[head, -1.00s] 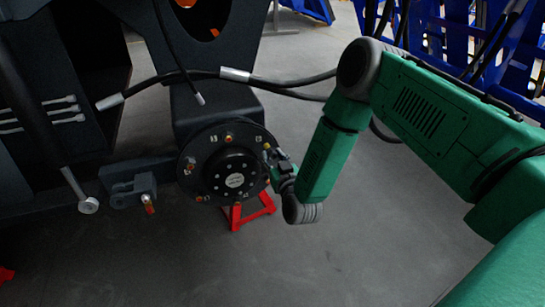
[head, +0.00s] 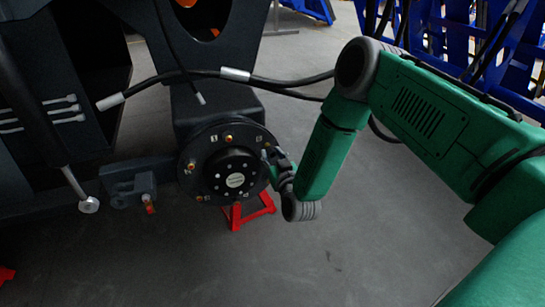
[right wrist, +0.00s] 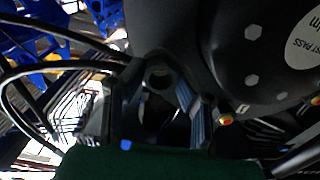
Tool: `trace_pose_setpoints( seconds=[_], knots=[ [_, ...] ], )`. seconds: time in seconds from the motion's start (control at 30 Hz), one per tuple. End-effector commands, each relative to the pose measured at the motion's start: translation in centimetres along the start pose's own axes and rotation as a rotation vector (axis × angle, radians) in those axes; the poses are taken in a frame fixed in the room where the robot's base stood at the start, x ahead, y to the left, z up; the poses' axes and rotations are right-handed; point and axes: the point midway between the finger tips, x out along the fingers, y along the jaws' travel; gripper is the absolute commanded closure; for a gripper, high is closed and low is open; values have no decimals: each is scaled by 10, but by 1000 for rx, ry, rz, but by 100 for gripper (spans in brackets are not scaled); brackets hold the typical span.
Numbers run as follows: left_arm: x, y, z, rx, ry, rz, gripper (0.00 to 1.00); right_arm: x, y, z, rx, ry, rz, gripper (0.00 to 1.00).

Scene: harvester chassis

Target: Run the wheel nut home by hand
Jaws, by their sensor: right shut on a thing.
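The black wheel hub (head: 232,170) faces me in the head view, with several brass-coloured studs around its flange and a pale round label at its centre. My right gripper (head: 270,160) is at the right edge of the flange, over one stud position. In the right wrist view my right gripper's fingers (right wrist: 160,105) are shut on a dark, ring-like wheel nut (right wrist: 160,76) right at the hub (right wrist: 225,55). The stud behind the nut is hidden, so how far the nut sits on it cannot be told. My left gripper is not in view.
A red stand (head: 250,211) is under the hub. Dark hoses (head: 280,85) run behind my right arm. A bracket (head: 128,183) juts out left of the hub. A neighbouring stud (right wrist: 227,120) shows close to the fingers in the wrist view. The floor at front is clear.

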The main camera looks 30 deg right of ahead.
Motion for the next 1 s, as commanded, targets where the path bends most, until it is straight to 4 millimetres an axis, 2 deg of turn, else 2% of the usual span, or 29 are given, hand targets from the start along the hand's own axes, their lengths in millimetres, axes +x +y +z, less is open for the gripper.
trace_pose_setpoints(
  seconds=[1.0],
  knots=[
    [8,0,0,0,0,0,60,24,0,0,0,1,0,100]
  ],
)
